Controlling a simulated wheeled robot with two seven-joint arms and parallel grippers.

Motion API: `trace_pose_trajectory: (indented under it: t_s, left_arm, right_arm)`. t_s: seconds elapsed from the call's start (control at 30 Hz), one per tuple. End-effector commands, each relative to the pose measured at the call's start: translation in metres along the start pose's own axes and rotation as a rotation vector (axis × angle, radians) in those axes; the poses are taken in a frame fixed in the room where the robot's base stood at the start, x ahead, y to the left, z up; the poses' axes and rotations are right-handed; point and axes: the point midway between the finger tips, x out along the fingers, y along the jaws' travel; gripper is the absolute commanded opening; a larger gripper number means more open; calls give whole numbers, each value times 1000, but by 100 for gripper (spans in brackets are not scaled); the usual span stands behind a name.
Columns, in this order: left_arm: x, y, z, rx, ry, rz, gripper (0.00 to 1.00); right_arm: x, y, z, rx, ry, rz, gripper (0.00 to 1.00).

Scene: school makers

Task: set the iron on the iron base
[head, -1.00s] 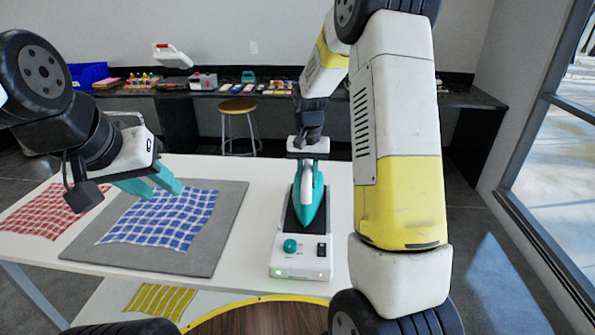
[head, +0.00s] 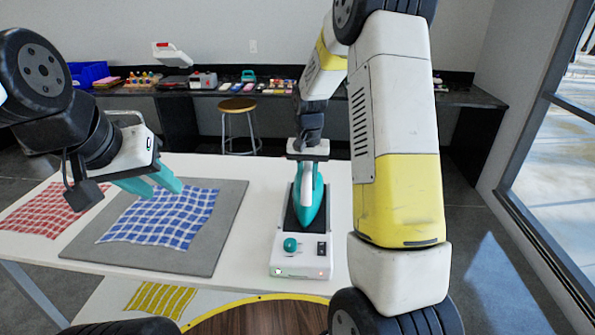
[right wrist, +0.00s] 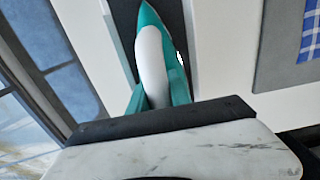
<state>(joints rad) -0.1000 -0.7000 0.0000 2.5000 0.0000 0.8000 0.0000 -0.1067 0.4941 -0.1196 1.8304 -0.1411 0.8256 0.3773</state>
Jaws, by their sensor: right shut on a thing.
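The teal and white iron (head: 308,207) is over the dark plate of the white iron base (head: 300,262), its tip toward the base's knob and switch. Whether its sole touches the plate I cannot tell. My right gripper (head: 307,163) comes down from behind and is shut on the iron's handle. In the right wrist view, the iron (right wrist: 151,60) lies between the teal fingers (right wrist: 157,98), above the dark plate. My left gripper (head: 160,185) hangs over the grey mat, teal fingers apart and empty.
A blue checked cloth (head: 165,218) lies on the grey mat (head: 228,215). A red checked cloth (head: 50,212) lies at the left of the white table (head: 255,190). A yellow checked cloth (head: 160,299) lies lower, near the front. A stool (head: 237,105) stands behind.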

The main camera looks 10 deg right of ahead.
Motion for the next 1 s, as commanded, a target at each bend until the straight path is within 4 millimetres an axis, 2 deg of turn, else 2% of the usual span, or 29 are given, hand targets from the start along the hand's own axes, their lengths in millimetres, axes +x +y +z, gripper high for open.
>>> trace_pose_trajectory:
  t_s: [0.07,0.1,0.13,0.47,1.0]
  left_arm:
    - [0,0,0,0,0,0,36]
    - [0,0,0,0,0,0,36]
    - [0,0,0,0,0,0,36]
    - [0,0,0,0,0,0,36]
    - [0,0,0,0,0,0,36]
  right_arm:
    - [1,0,-1,0,2,-1,0]
    - [1,0,-1,0,3,-1,28]
    - [1,0,-1,0,3,-1,33]
    - [1,0,0,0,-1,0,33]
    - [-41,0,0,0,2,-1,33]
